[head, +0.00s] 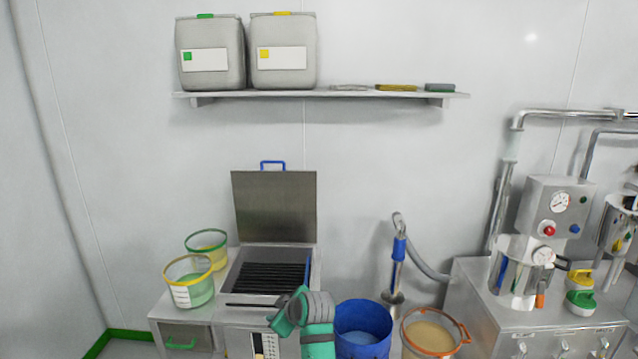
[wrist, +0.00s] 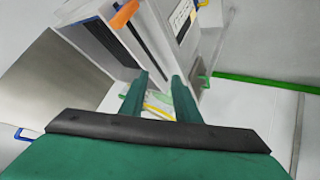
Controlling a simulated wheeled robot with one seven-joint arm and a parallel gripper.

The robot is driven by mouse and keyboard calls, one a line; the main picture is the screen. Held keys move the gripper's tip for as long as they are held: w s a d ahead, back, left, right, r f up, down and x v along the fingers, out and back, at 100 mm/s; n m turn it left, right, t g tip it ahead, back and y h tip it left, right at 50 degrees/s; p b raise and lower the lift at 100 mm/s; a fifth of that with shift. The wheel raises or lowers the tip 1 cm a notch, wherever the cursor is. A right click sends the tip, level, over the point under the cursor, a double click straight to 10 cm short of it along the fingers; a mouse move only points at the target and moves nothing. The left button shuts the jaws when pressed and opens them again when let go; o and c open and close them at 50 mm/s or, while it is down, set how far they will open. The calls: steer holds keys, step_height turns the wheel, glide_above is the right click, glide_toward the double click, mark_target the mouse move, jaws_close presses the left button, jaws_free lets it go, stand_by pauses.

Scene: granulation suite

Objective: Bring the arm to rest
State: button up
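My gripper (wrist: 158,92) shows in the wrist view with its two green fingers apart. The gap between them is empty, and part of a tub with a yellow rim (wrist: 158,110) shows beyond it. In the head view my green and grey arm rises at the bottom centre, in front of the steel machine with the raised lid (head: 274,206).
A blue bin (head: 363,320) and an orange-rimmed bin (head: 431,336) stand right of my arm. Green-rimmed (head: 206,240) and yellow-rimmed (head: 189,281) tubs stand left of the machine. A wall shelf (head: 330,95) holds two canisters. Steel equipment (head: 556,208) fills the right side.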

steer(key=s+f+m+t, duration=0.1)
steer(key=s+f+m, duration=0.1)
steer(key=s+f, duration=0.45)
steer(key=s+f+m+t, duration=0.15)
steer(key=s+f, duration=0.25)
steer(key=f, duration=0.6)
steer(key=s+d+f+m+t+h, duration=0.1)
steer(key=s+d+f+m+h, duration=0.2)
steer(key=s, duration=0.6)
steer(key=s+d+f+m+t, duration=0.15)
steer(key=s+f, duration=0.35)
steer(key=s, duration=0.5)
steer(key=s+d+r+m+t+h, duration=0.1)
steer(key=s+d+r+m, duration=0.2)
steer(key=s, duration=0.9)
steer(key=s+d+r+m+h, duration=0.1)
steer(key=s+d+r, duration=0.25)
steer(key=s, duration=0.85)
steer(key=s+r+t, duration=0.1)
steer(key=s+r, duration=0.5)
steer(key=r, duration=0.2)
steer(key=shift+s+d+r+m+h, duration=0.3)
steer(key=shift+s+d+r, duration=0.05)
steer(key=shift+r, duration=0.05)
steer(key=shift+s, duration=0.1)
